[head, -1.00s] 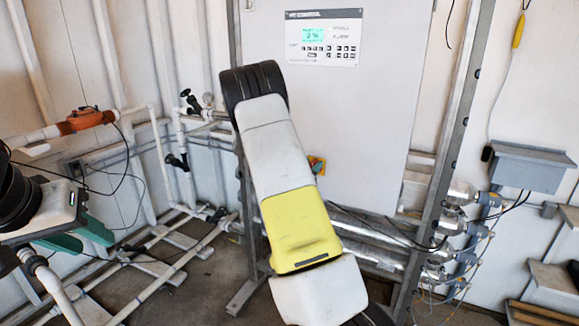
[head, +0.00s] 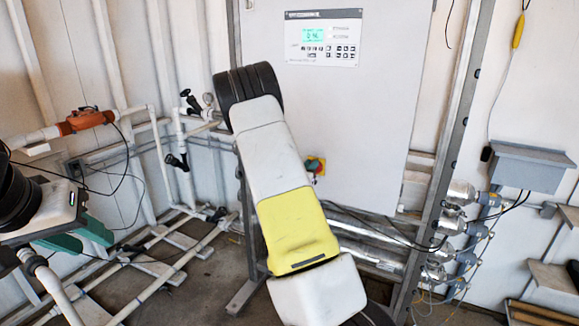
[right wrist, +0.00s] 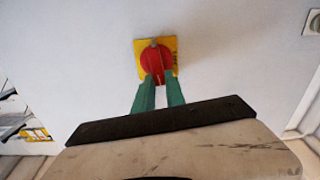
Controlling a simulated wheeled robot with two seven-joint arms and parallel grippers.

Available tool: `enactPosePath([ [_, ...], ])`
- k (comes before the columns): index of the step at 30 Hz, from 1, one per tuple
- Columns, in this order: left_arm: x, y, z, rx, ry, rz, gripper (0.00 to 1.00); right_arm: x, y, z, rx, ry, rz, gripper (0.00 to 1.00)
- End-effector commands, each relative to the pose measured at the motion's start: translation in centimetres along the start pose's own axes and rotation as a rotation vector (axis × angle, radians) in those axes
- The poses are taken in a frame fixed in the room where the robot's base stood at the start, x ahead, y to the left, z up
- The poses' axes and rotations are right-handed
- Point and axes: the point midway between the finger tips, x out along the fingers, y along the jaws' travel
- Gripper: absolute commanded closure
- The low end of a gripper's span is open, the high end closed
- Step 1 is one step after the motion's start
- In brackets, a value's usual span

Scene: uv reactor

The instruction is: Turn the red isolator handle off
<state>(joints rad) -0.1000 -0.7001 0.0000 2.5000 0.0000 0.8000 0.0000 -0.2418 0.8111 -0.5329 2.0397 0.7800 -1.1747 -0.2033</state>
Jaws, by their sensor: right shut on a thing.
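The red isolator handle (right wrist: 155,60) is a round red knob on a square yellow plate (right wrist: 171,44), on the pale cabinet front. In the right wrist view its grip bar runs roughly upright. My right gripper (right wrist: 160,80) has its two green fingers on the lower part of the handle, one on each side, shut on it. In the head view the isolator handle (head: 314,165) shows just right of my right forearm, which hides part of it and most of that gripper. My left gripper (head: 82,238) is at the lower left, its green fingers apart and empty, away from the cabinet.
A control panel with a green display (head: 323,38) is above the isolator on the cabinet (head: 390,110). White pipes (head: 150,260) and an orange valve (head: 86,120) are at the left. A grey box (head: 527,167) is on the right wall.

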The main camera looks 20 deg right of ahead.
Motion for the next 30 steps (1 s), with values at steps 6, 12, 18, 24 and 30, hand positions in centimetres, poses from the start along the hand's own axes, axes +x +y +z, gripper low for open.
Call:
enactPosePath([
  [6, 0.0, 0.0, 0.0, 0.0, 0.0, 0.0, 0.64, -0.1, -0.6, 0.1, -0.182, -0.001, -0.002, 1.0],
  [12, 0.0, 0.0, 0.0, 0.0, 0.0, 0.0, 0.64, -0.1, -1.0, 0.2, -0.374, -0.001, -0.003, 1.0],
  [18, 0.0, 0.0, 0.0, 0.0, 0.0, 0.0, 0.64, -0.1, -1.4, 0.5, -0.564, -0.001, -0.002, 1.0],
  [24, 0.0, 0.0, 0.0, 0.0, 0.0, 0.0, 0.64, -0.1, -1.7, 0.8, -0.755, -0.001, -0.003, 1.0],
  [30, 0.0, 0.0, 0.0, 0.0, 0.0, 0.0, 0.64, -0.1, -2.0, 1.1, -0.945, -0.001, -0.003, 1.0],
])
